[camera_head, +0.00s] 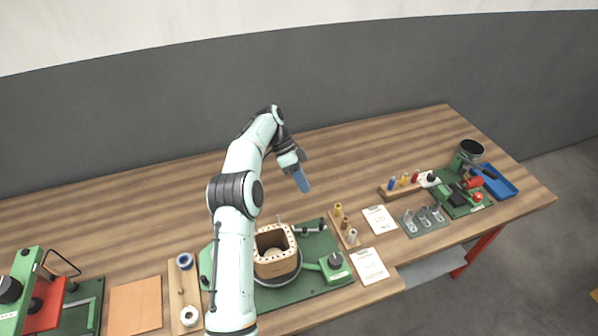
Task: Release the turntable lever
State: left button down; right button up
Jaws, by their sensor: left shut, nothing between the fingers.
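My left gripper (302,182) has blue fingers, is shut and empty, and points down above the table behind the turntable fixture. The fixture has a green base plate (318,288), partly hidden by my left arm. A square brown coil former (277,264) with a row of holes along its rim stands upright on the round turntable. A thin bar (308,230) that looks like a lever lies behind and right of the former, apart from my gripper. A green block with a dark round knob (335,261) sits at the right of the plate. My right gripper is not in view.
Right of the fixture are a wooden peg rack (343,233) and paper cards (368,266). Farther right are metal brackets (424,220), a green machine and a blue tray (499,184). A wooden strip with spools (182,290) lies left. The table's back is clear.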

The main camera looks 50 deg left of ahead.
pick_arm(q)
jog(key=v, duration=0.2)
jog(key=shift+a+r+p, duration=0.2)
jog(key=shift+r+p, duration=0.1)
jog(key=shift+p, duration=0.05)
dwell(0.4)
